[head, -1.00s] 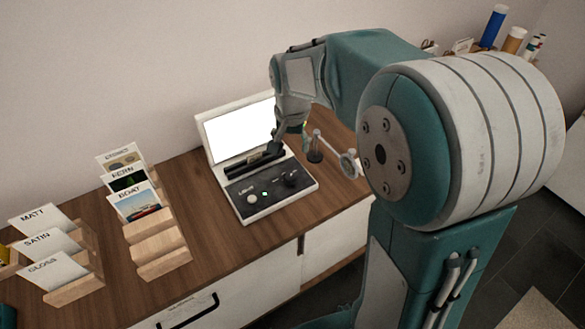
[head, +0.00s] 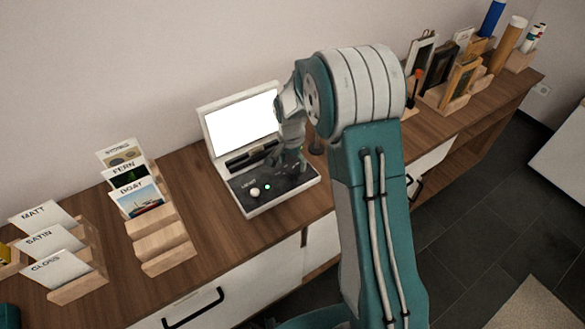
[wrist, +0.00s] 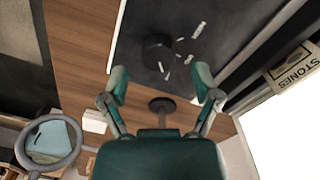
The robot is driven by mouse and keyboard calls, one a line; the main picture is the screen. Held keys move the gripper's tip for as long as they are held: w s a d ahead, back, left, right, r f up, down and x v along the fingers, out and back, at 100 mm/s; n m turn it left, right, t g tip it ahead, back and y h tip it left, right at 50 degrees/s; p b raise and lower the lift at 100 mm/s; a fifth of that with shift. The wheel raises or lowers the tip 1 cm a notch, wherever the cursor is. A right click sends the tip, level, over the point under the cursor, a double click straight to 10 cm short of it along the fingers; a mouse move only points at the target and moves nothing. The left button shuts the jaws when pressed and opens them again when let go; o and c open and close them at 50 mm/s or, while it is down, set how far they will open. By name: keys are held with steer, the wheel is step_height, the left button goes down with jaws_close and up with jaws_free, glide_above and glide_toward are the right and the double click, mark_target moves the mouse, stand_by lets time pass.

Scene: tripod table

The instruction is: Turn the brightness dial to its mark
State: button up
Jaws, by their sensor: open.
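The light box (head: 213,135) stands on the wooden counter with its white screen lit. Its dark control panel (head: 245,186) has a white knob (head: 255,191) and a small green light (head: 267,187). In the wrist view the black round brightness dial (wrist: 158,50) sits on the panel with several white marks around it. My gripper (wrist: 162,82) is open, its two fingers apart on either side of the dial's line and pointing at it, with nothing between them. In the head view my gripper (head: 296,166) is over the panel's right part and hides the dial.
A STONES card (wrist: 293,74) is by the lit screen. A ring-shaped magnifier (wrist: 48,140) and a round dark base (wrist: 161,104) are close to the gripper. A wooden rack (head: 160,240) with picture cards stands left; framed pictures (head: 458,80) stand right. The counter front is clear.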

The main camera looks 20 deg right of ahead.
mark_target(293, 172)
steer(key=shift+f, duration=1.35)
jaws_close()
steer(key=shift+n, duration=0.3)
steer(key=n, duration=0.9)
steer(key=shift+s+f, duration=0.1)
